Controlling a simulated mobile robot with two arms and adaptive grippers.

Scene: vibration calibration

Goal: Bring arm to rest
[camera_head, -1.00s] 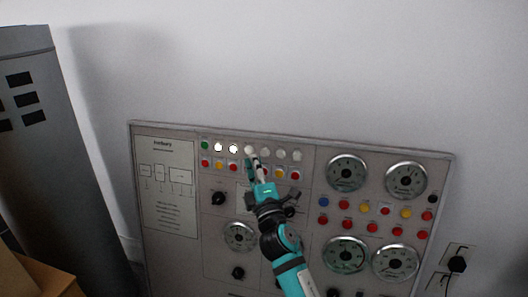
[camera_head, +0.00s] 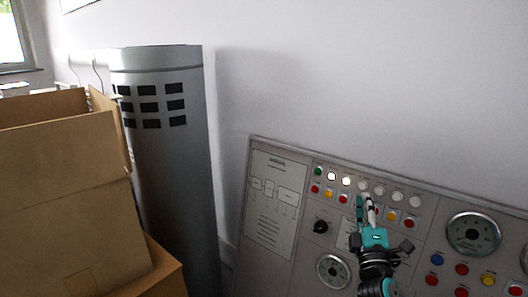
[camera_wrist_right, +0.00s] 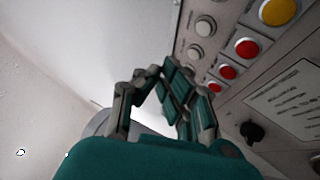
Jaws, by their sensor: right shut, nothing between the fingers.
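My right gripper (camera_head: 366,203) is in front of a control panel (camera_head: 308,250) in the head view. Its fingers are closed together and hold nothing. The fingertips show just below a row of round white buttons (camera_head: 397,196); whether they touch the panel cannot be told. Two white buttons at the left of that row, one of them here (camera_head: 346,181), look lit. In the right wrist view the fingers (camera_wrist_right: 170,78) show beside the panel's red, yellow and pale buttons. My left gripper is in neither view.
A tall grey cylinder (camera_head: 165,185) with dark vents stands left of the panel. Cardboard boxes (camera_head: 65,195) are stacked at the far left. A round gauge (camera_head: 473,233), another gauge (camera_head: 333,271) and a black knob (camera_head: 320,227) are on the panel. The wall above it is bare.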

